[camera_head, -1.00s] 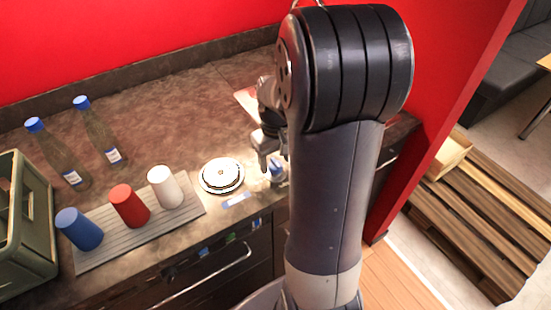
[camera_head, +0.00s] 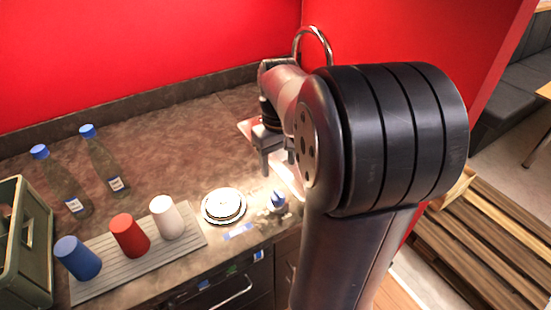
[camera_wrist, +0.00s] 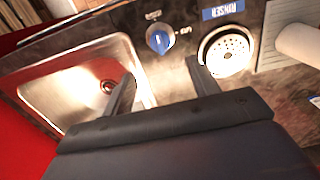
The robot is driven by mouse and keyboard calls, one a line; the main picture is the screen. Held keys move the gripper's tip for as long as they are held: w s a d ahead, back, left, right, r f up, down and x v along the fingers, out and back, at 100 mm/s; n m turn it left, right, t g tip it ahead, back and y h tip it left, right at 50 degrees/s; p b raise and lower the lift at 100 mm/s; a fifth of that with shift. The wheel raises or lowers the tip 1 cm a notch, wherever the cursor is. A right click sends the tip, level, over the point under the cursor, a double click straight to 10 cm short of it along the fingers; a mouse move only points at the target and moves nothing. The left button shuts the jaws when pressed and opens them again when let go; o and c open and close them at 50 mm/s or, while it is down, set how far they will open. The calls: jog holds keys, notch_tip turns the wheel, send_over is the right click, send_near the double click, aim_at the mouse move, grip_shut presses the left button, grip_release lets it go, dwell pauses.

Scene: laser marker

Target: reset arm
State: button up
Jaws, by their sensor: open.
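My gripper (camera_head: 277,168) is open and empty above the counter, beside the sink, in the head view. In the wrist view my gripper (camera_wrist: 160,82) shows two dark fingers spread apart, with nothing between them. The wrist view looks down on the sink (camera_wrist: 60,85), a blue knob (camera_wrist: 159,38) and a round rinser (camera_wrist: 228,50). My arm hides part of the sink and the right end of the counter in the head view.
A grey mat (camera_head: 190,243) holds a blue cup (camera_head: 77,258), a red cup (camera_head: 130,236) and a white cup (camera_head: 166,217). Two bottles (camera_head: 73,190) with blue caps and a green crate (camera_head: 38,240) stand left. A red wall (camera_head: 150,50) rises behind. The counter's middle is clear.

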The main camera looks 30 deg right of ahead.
aim_at(278, 193)
notch_tip(278, 193, down, 11)
jog(key=shift+r, duration=0.2)
jog(key=shift+f, duration=0.15)
jog(key=shift+m, duration=0.3)
